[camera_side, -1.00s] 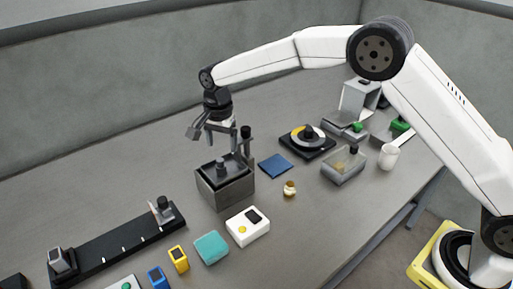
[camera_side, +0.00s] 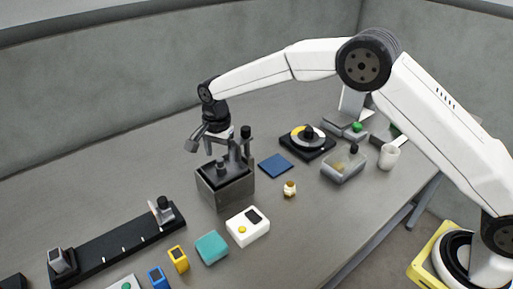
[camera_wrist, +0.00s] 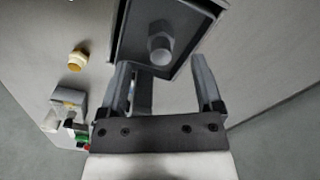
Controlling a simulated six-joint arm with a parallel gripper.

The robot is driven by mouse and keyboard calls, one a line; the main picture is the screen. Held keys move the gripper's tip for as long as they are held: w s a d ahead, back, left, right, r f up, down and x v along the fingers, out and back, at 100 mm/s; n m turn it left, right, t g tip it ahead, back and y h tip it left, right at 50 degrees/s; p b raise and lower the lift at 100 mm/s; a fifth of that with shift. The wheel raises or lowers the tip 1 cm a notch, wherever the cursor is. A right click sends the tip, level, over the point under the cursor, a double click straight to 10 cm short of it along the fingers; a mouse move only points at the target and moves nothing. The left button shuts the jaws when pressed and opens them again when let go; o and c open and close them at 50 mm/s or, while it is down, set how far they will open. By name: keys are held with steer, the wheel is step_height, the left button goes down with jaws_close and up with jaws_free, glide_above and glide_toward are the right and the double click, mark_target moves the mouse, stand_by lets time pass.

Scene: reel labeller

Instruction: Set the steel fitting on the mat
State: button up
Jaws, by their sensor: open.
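The steel fitting (camera_side: 221,168) stands upright on top of the grey box (camera_side: 226,193); in the camera_wrist view its grey hexagonal end (camera_wrist: 160,42) shows within the box's dark rim (camera_wrist: 117,30). My gripper (camera_side: 222,155) is just above the box, tilted, its fingers apart. In the camera_wrist view the open fingers (camera_wrist: 160,72) lie to either side of the fitting's line, with nothing between them. A flat blue mat (camera_side: 276,166) lies bare on the table to the right of the box.
A brass fitting (camera_side: 290,188) stands near the mat. A white device with a dark screen (camera_side: 248,227) and a teal block (camera_side: 211,247) lie in front of the box. A reel turntable (camera_side: 307,141) and a clear bin (camera_side: 343,166) stand beyond the mat. A black rail (camera_side: 117,245) is at left.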

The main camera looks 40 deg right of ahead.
mark_target(220, 159)
steer(key=shift+f, duration=2.3)
jaws_close()
